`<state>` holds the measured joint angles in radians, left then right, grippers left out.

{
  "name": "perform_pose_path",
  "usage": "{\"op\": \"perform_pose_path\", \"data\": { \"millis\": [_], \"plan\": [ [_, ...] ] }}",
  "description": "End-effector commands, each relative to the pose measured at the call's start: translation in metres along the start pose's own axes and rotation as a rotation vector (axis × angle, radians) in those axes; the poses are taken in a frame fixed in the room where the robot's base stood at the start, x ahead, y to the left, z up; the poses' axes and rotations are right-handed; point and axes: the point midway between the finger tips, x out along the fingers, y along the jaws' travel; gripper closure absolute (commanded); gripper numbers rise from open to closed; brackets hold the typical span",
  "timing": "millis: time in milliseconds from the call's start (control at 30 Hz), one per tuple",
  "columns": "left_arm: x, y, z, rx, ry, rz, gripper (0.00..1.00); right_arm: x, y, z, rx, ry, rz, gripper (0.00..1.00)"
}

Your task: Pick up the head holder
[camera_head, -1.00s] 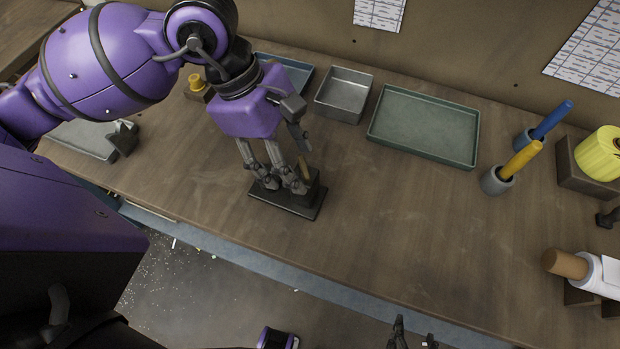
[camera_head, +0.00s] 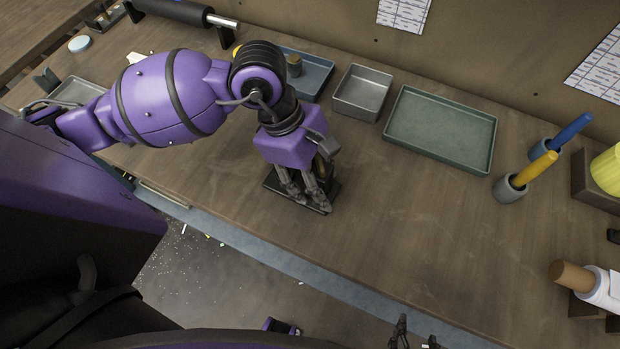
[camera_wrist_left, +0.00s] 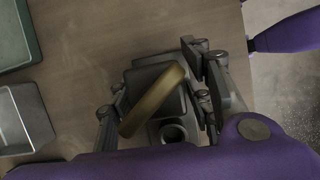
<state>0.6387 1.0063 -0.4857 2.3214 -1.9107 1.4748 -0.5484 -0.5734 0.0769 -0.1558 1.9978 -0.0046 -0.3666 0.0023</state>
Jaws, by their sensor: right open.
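The head holder, as far as I can tell, is the dark block (camera_wrist_left: 150,75) on a dark base (camera_head: 272,181) on the table; a tan-gold curved piece (camera_wrist_left: 153,101) crosses above it in the left wrist view. My left gripper (camera_head: 308,192) is down over it, with fingers (camera_wrist_left: 160,110) on either side of the block. Whether they touch it is unclear. The arm and fingers hide most of the holder in the head view. My right gripper (camera_head: 415,335) is open and empty at the bottom edge, in front of the table.
A blue tray (camera_head: 318,75), a grey metal bin (camera_head: 362,92) and a green tray (camera_head: 440,130) stand behind. Blue (camera_head: 570,128) and yellow (camera_head: 535,169) handles stand in grey cups at right. A white roll (camera_head: 598,287) lies at front right. The table's middle right is clear.

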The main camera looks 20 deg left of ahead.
Motion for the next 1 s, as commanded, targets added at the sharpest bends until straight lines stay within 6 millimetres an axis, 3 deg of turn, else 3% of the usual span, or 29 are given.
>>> {"op": "perform_pose_path", "data": {
  "millis": [33,300,733,933,1000],
  "plan": [
    [0.0,0.0,0.0,0.0,0.0,0.0,0.65,0.0,0.0,-0.001,-0.001,0.001,0.0,0.46],
    [0.0,0.0,0.0,0.0,0.0,0.0,1.0,0.003,-0.001,-0.005,-0.002,0.009,-0.002,0.46],
    [-0.007,0.001,0.003,0.001,-0.001,0.002,1.0,0.003,-0.001,-0.006,-0.002,0.01,-0.002,0.46],
    [-0.031,0.001,0.013,0.005,0.0,0.006,1.0,0.0,0.0,-0.003,-0.001,0.004,0.0,0.46],
    [-0.045,-0.009,0.009,0.002,0.003,0.003,1.0,-0.001,0.001,0.001,0.0,-0.002,0.001,0.46]
  ]
}}
